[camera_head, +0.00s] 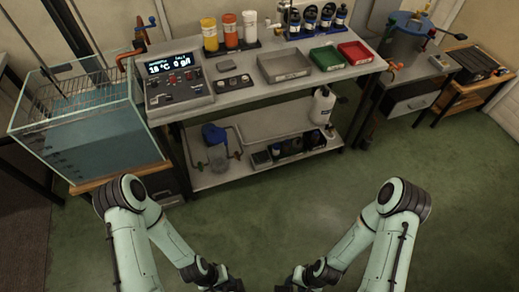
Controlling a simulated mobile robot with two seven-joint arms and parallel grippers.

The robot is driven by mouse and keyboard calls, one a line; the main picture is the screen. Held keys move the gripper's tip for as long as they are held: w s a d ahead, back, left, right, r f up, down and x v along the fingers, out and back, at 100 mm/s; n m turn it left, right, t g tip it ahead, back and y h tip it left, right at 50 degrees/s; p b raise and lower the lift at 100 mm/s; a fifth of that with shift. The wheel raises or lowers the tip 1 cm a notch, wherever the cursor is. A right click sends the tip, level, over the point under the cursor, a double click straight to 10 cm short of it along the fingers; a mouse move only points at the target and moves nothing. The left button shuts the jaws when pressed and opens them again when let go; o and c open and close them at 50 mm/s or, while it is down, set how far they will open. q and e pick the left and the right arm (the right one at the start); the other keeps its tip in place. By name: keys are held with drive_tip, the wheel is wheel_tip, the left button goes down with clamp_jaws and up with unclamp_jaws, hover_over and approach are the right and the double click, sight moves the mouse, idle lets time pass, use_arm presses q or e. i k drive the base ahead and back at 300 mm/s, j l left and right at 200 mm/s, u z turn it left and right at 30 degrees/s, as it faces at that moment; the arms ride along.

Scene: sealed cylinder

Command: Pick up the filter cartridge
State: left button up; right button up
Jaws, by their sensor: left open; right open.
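I cannot make out a filter cartridge for certain in the head view. A grey metal cylinder (402,42) with a blue top and orange-red fittings stands upright on the right-hand table. My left gripper (232,286) and my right gripper (288,286) are low at the bottom edge, partly cut off by the frame. Both are open, and I see nothing between their fingers. They are over the green floor, well short of the bench and apart from the cylinder. The inside of the cylinder is hidden.
A glass water tank (90,125) with a wire rack stands at left. The workbench (225,93) carries a control box (178,80), bottles and grey, green (327,58) and red (355,53) trays. Its lower shelf holds a blue pump (213,134) and a white jug (322,106). The floor in front is clear.

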sight(277, 147)
drive_tip(key=i+l+u, duration=0.25)
drive_tip(key=u, duration=0.25)
drive_tip(key=i+l+u, duration=0.15)
drive_tip(key=l+u, duration=0.3)
drive_tip(key=i+l+u, duration=0.15)
drive_tip(key=l, duration=0.35)
drive_tip(key=l+u, duration=0.1)
drive_tip(key=l, duration=0.4)
drive_tip(key=i+l, duration=0.65)
